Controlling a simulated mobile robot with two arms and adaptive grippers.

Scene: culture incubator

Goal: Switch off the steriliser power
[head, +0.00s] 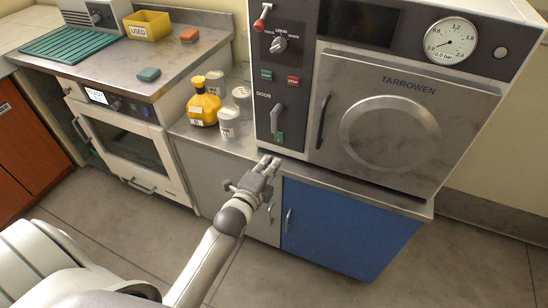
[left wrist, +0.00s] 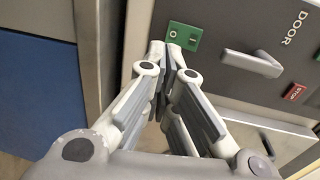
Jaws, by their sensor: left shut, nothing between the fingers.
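The steriliser (head: 475,82) is a grey cabinet marked TARROWEN, with a round door and a control panel on its left. A small green switch plate (head: 279,138) sits low on that panel, under the door handle (head: 276,118). In the left wrist view the green switch (left wrist: 184,36) shows O and I marks; which side is pressed I cannot tell. My left gripper (head: 270,160) is shut and empty, just below the switch. Its fingertips (left wrist: 170,50) overlap the switch's lower edge in the left wrist view; whether they touch it is unclear. My right gripper is not in view.
Green START and red STOP (head: 293,80) buttons and a selector knob (head: 278,44) are higher on the panel. A yellow bottle (head: 203,108) and white jars (head: 229,123) stand left of the steriliser. The blue cupboard (head: 345,228) is below; floor in front is clear.

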